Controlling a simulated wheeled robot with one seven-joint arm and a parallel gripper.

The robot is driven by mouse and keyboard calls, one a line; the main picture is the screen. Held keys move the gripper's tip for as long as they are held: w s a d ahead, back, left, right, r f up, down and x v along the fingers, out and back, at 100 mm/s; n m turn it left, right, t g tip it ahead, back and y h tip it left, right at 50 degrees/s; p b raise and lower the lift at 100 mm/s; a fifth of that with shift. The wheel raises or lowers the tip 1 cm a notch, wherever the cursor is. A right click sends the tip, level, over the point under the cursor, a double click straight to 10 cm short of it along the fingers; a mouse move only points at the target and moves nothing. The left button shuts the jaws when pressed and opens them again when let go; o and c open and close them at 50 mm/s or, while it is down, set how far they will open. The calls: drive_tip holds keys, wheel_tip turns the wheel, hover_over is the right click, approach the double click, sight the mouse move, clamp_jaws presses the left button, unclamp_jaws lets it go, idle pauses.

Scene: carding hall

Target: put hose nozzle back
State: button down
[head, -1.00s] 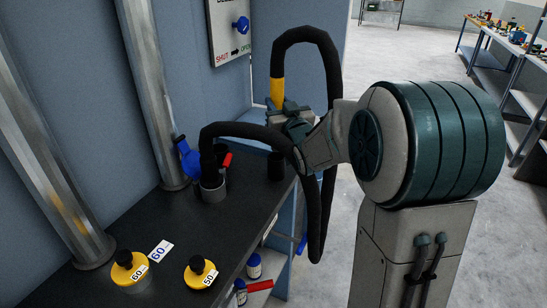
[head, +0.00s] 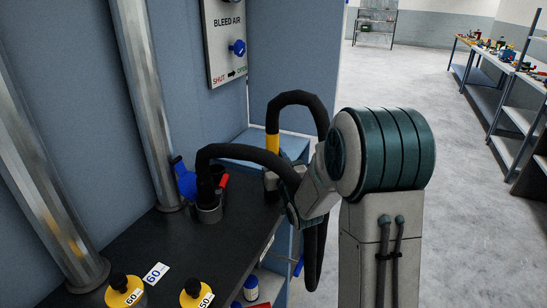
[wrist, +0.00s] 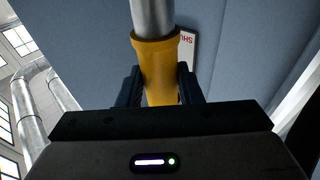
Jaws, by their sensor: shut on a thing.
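The hose nozzle has a yellow grip (head: 272,146) and a metal tube (wrist: 152,18). A black hose (head: 325,120) loops from the yellow grip and hangs down to the right. My gripper (wrist: 160,88) is shut on the yellow grip, with a dark finger on each side. In the head view my gripper (head: 272,182) is at the right edge of the dark bench, partly hidden by my arm. I cannot tell whether the nozzle touches a holder there. A grey cup (head: 209,214) on the bench has a second black hose (head: 240,152) arching out.
A blue handle (head: 183,180) and a red piece (head: 222,182) are near the cup. Metal pipes (head: 145,90) stand behind. Open floor lies to the right.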

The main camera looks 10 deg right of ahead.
drive_tip(key=shift+f, duration=0.15)
drive_tip(key=c, duration=1)
unclamp_jaws()
